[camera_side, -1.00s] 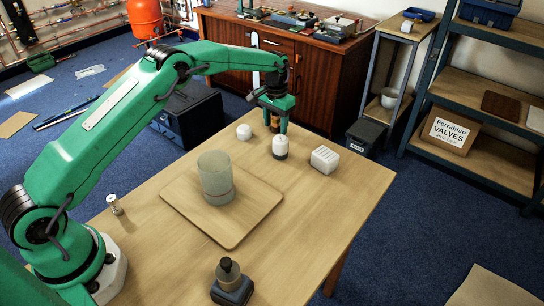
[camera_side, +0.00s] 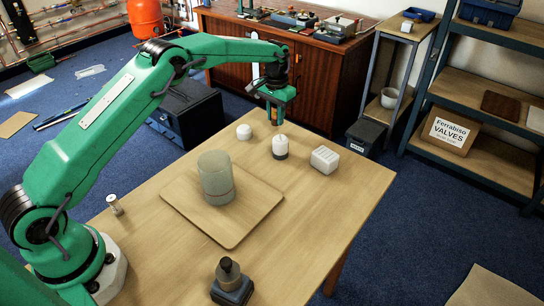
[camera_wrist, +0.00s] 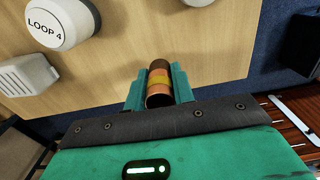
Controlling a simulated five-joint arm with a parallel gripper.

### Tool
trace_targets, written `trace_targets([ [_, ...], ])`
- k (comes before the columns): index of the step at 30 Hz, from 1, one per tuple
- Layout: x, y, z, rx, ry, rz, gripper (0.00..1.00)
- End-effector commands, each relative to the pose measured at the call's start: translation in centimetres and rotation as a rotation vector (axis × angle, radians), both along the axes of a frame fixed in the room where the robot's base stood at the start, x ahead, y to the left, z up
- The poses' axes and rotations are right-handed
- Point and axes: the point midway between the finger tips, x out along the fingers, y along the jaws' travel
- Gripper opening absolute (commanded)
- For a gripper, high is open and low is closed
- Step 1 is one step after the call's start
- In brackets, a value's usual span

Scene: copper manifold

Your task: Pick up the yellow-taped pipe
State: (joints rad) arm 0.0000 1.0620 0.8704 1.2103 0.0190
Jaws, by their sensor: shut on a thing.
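The yellow-taped pipe (camera_wrist: 158,87) is a short copper-coloured tube with a yellow band around its middle. In the wrist view it sits between the two green fingers of my gripper (camera_wrist: 158,86), which is shut on it. In the side view my gripper (camera_side: 274,108) is raised over the far end of the wooden table, pointing down. Only a small lower part of the pipe (camera_side: 274,121) shows there below the fingers. The fingers hide the rest of it.
A translucent cylinder (camera_side: 216,175) stands on a wooden board (camera_side: 262,212). The wrist view shows a white round part marked LOOP 4 (camera_wrist: 57,22).

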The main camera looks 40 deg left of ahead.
Motion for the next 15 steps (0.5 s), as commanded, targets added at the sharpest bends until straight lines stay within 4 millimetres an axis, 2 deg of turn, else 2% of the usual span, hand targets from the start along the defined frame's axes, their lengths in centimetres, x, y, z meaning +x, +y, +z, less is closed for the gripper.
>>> trace_targets([
  [2,0.1,0.0,1.2,0.000,-0.005,0.000,0.02],
  [8,-1.1,-2.0,2.7,0.000,-0.003,-0.002,0.02],
  [15,-3.3,-5.6,5.2,0.000,-0.003,-0.003,0.02],
])
